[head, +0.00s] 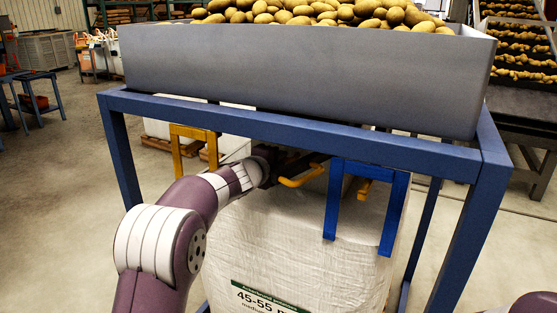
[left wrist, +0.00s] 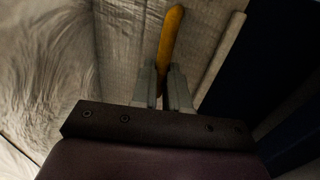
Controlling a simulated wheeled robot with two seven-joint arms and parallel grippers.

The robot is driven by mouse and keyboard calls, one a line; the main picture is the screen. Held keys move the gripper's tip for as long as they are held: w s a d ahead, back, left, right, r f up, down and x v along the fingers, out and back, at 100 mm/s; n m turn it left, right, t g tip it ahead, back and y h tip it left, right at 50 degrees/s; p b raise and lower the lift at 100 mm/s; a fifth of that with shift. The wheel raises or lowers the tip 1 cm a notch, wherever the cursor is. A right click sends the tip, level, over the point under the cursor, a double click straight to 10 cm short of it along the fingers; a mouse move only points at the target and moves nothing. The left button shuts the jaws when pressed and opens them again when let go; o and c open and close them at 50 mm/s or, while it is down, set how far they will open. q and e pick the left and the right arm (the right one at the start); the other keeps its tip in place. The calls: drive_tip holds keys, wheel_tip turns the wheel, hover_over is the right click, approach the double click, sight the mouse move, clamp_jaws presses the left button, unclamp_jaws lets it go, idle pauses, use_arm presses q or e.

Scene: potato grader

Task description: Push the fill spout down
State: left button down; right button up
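A yellow handle (head: 303,178) sticks out below the grey hopper, just above the white bulk bag (head: 270,240). I cannot make out the fill spout itself clearly; the hopper, frame and my arm cover that area. My left gripper (left wrist: 163,85) reaches in from the left under the blue frame. In the left wrist view its two grey fingers stand on either side of the yellow handle (left wrist: 171,40), which fills the narrow gap between them. In the head view the fingertips are mostly hidden. My right gripper is out of view.
The grey hopper (head: 300,80) full of potatoes sits on a blue frame (head: 470,230) over the bag. Blue straps (head: 394,215) hang at the bag's right, a yellow loop (head: 190,150) at its left. Open floor lies left. Potato conveyors (head: 520,60) stand behind right.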

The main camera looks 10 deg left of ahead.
use_arm(q)
drive_tip(key=shift+f+b, duration=1.6)
drive_tip(key=shift+f, duration=0.25)
drive_tip(key=shift+r, duration=0.15)
drive_tip(key=c, duration=1.1)
unclamp_jaws()
drive_tip(key=shift+c, duration=0.2)
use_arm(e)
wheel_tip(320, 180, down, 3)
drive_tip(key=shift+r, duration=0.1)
use_arm(q)
drive_tip(key=v, duration=1.2)
drive_tip(key=shift+s+a, duration=0.2)
drive_tip(key=shift+s, duration=0.15)
drive_tip(key=shift+r, duration=0.1)
drive_tip(key=shift+r+p, duration=0.1)
drive_tip(key=shift+p, duration=0.2)
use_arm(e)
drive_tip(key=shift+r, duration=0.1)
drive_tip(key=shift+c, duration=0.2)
